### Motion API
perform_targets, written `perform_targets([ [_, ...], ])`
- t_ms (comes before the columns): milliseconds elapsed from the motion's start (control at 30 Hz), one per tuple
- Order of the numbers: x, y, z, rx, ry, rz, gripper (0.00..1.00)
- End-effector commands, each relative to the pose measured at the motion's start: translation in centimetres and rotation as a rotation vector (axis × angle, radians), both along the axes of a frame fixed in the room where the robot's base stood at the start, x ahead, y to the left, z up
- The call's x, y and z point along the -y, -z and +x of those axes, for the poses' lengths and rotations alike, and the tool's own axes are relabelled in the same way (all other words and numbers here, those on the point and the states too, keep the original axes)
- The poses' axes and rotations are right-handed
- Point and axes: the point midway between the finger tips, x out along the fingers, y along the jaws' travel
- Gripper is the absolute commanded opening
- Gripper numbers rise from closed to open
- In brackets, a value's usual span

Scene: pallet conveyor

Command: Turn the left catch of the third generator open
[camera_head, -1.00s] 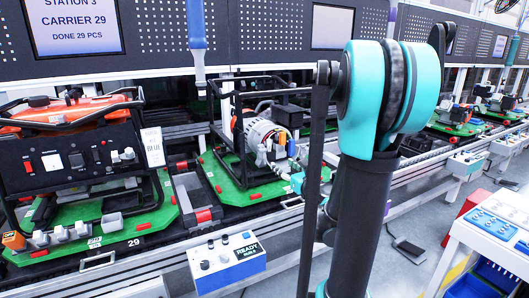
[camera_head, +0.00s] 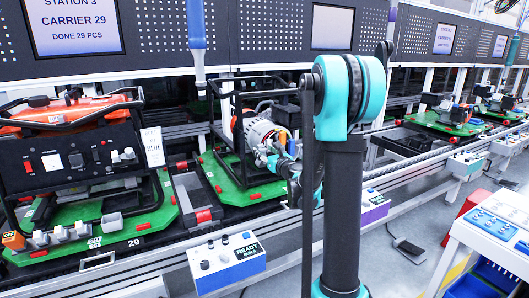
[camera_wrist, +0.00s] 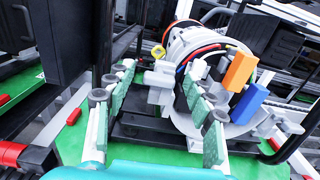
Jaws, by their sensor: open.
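A generator in an open black frame (camera_head: 240,122) stands on a green carrier (camera_head: 232,192) in the middle of the head view. Its round grey housing (camera_wrist: 205,45) fills the upper middle of the wrist view. A light grey catch-like piece (camera_wrist: 158,80) is on the housing's left side, between my fingertips. A similar grey piece (camera_wrist: 284,127) is on the right side. Orange (camera_wrist: 240,70) and blue (camera_wrist: 248,100) blocks sit on the housing's face. My gripper (camera_wrist: 160,75) is open, one finger either side of the left piece; contact cannot be told.
An orange-topped generator (camera_head: 70,115) with a black panel stands on the carrier to the left. The black frame's bars (camera_wrist: 103,40) rise close to my left finger. A READY control box (camera_head: 228,262) is in front of the conveyor. More carriers stand right.

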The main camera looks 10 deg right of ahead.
Motion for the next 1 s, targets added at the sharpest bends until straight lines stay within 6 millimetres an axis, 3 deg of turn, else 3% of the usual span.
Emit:
perform_targets([
  [267, -0.05, 0.0, 0.12, 0.0, 0.0, 0.0, 0.53],
  [667, -0.04, 0.0, 0.09, 0.0, 0.0, 0.0, 0.05],
  [1000, -0.07, 0.0, 0.07, 0.015, 0.0, -0.045, 0.03],
])
